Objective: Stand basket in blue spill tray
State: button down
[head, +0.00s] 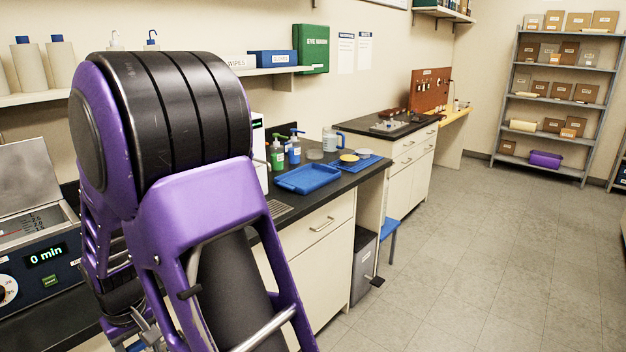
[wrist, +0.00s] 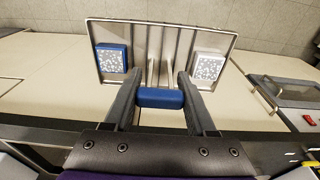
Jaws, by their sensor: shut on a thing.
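The blue spill tray (head: 308,179) lies on the black counter in the head view, right of my arm. It looks empty. In the wrist view, my gripper (wrist: 158,84) is shut on the blue handle grip (wrist: 160,98) of the metal basket (wrist: 160,24). The basket is a shallow rimmed frame with thin rods running to the handle. A blue-framed speckled block (wrist: 112,59) sits at its left and a white-framed one (wrist: 208,67) at its right. My arm hides most of the gripper area in the head view.
Green (head: 277,153) and blue (head: 294,149) pump bottles stand behind the tray. A machine reading "0 min" (head: 42,258) is at left. The floor at right is clear.

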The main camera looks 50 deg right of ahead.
aim_at(308, 180)
jog(key=l, duration=4.2)
jog(key=i+l, duration=0.1)
jog(key=i, duration=0.15)
jog(key=i+l, duration=0.15)
jog(key=i, duration=0.15)
